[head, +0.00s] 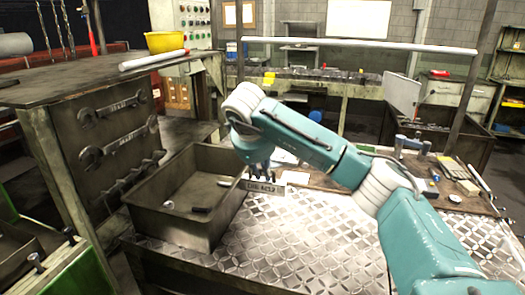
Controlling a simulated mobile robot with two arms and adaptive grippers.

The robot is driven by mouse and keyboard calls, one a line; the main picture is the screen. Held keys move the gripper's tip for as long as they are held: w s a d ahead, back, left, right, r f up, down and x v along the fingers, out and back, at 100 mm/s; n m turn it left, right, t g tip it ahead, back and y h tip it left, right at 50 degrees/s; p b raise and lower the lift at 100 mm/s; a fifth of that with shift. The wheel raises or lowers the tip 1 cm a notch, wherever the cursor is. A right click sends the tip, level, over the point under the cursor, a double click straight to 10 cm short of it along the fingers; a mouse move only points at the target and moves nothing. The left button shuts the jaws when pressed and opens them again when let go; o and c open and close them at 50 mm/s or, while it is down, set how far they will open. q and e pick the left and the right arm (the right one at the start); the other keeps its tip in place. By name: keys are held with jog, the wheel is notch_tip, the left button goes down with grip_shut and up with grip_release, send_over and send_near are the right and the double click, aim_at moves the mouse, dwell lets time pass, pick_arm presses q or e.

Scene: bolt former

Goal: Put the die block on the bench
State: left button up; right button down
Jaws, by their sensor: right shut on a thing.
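The die block (262,187) is a small grey block with dark lettering on its front that seems to start with "DIE". My right gripper (258,168) reaches in from the right, points down and is shut on the die block. Its fingers are dark and partly hidden by the wrist. The block is just right of the grey bin and over the bench (310,240), which has a bright diamond-plate top. I cannot tell whether the block touches the bench top. My left gripper is not in view.
A deep grey metal bin (190,229) with a few small parts stands at left. A cabinet (62,125) with hanging wrenches is beside it. Small tools and a grey-blue device (412,146) lie at the right back. The diamond plate in front is clear.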

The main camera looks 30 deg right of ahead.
aim_at(262, 193)
jog(key=shift+w+f+p, duration=0.1)
jog(key=shift+f+p, duration=0.55)
jog(key=shift+f, duration=3.05)
jog(key=c, duration=1.9)
grip_release()
jog(key=shift+f, duration=0.2)
jog(key=shift+o, duration=0.9)
jog(key=shift+s+a, duration=0.1)
jog(key=shift+s, duration=0.15)
